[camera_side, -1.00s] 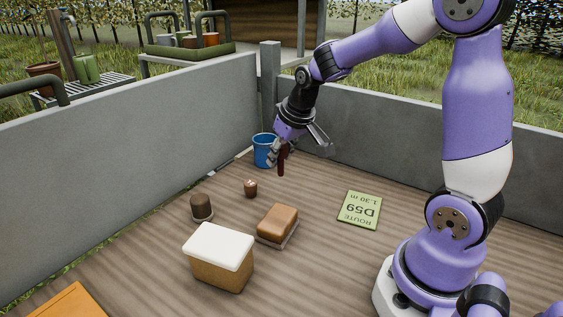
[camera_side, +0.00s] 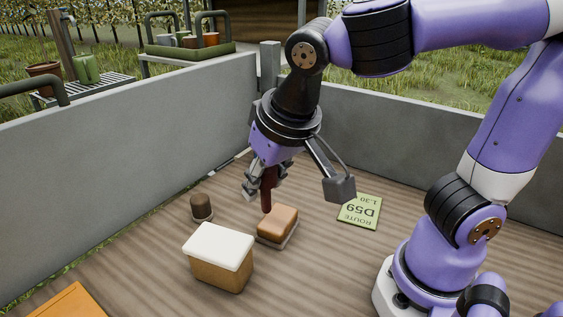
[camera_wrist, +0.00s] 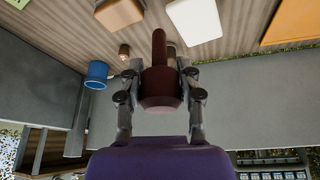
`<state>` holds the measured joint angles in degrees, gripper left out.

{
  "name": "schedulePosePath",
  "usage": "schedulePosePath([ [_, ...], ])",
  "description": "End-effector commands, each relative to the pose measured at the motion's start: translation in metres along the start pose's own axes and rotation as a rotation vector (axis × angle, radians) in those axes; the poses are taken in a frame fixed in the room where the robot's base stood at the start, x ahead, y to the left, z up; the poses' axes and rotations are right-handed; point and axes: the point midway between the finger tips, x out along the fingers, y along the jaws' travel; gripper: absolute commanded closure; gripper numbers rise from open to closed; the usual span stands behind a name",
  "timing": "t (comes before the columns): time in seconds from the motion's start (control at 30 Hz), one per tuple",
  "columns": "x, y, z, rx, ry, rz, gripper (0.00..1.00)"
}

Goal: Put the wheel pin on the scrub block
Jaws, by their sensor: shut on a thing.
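The wheel pin (camera_side: 267,196) is a dark red-brown peg with a thick head and a narrower shaft. My gripper (camera_side: 265,183) is shut on it, with the shaft pointing down in the side view. The wrist view shows the pin (camera_wrist: 160,90) between both fingers. The scrub block (camera_side: 279,220) is a brown rounded block on a thin grey base on the wooden floor. The pin's lower end overlaps the block's far left edge in the side view; the gap between them is unclear. The block also shows at the wrist view's top left (camera_wrist: 119,13).
A white-lidded tan box (camera_side: 219,257) stands in front of the block. A dark brown round piece (camera_side: 201,207) stands to the left. A green route card (camera_side: 360,211) lies to the right. A blue bucket (camera_wrist: 96,75) and small copper pot (camera_wrist: 124,52) show in the wrist view. Grey walls (camera_side: 120,135) enclose the floor.

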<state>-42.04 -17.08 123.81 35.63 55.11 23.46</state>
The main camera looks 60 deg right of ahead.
Motion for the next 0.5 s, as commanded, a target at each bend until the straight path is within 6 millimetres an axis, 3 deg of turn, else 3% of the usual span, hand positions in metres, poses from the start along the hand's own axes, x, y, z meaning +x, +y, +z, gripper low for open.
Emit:
schedulePosePath([
  [0.17, -0.002, 0.002, 0.006, 0.009, 0.001, -0.004, 1.0],
  [0.5, 0.05, 0.048, -0.017, 0.018, -0.003, 0.0, 1.0],
])
